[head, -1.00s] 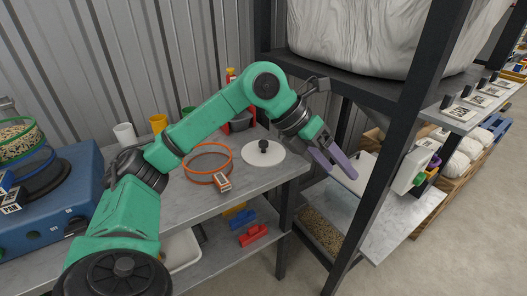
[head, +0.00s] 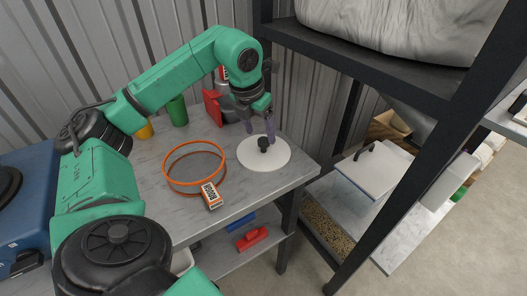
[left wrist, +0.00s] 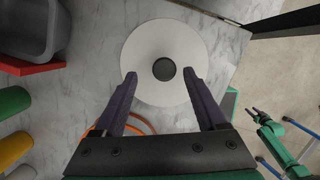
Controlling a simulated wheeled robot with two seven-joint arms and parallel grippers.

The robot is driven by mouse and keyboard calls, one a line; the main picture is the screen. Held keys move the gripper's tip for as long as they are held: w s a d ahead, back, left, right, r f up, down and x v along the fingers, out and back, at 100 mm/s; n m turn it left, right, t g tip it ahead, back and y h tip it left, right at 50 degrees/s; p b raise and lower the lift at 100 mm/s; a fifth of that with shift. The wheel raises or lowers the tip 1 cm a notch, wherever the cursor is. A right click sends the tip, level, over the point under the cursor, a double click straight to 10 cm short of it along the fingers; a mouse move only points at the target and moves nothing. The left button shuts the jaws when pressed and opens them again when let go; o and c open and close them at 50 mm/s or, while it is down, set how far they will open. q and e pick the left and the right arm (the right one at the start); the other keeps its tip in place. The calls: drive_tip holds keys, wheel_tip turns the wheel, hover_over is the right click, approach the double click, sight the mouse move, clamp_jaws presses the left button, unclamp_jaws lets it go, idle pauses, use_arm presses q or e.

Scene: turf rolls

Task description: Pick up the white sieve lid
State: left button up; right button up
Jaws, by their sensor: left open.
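The white sieve lid (head: 277,160) is a flat round disc with a black knob (head: 263,143) at its centre. It lies on the grey bench near its right end. In the left wrist view the lid (left wrist: 150,45) and its knob (left wrist: 164,69) lie ahead of my fingers. My left gripper (head: 259,129) is open and points down just above and behind the knob. In the left wrist view the gripper (left wrist: 160,80) has its two purple fingers apart, with the knob between the lines of their tips and nothing held. My right gripper is not in the head view.
A red scoop or bin (head: 212,105) and a green cup (head: 177,111) stand behind. A dark rack post (head: 398,160) rises to the right of the bench (head: 245,195).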

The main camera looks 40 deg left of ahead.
sight(263, 140)
use_arm(q)
drive_tip(key=x, duration=0.3)
drive_tip(key=shift+w+d+f, duration=0.1)
drive_tip(key=shift+d+f, duration=0.25)
drive_tip(key=shift+f, duration=0.15)
drive_tip(key=shift+w+a, duration=0.1)
drive_tip(key=c, duration=0.4)
clamp_jaws()
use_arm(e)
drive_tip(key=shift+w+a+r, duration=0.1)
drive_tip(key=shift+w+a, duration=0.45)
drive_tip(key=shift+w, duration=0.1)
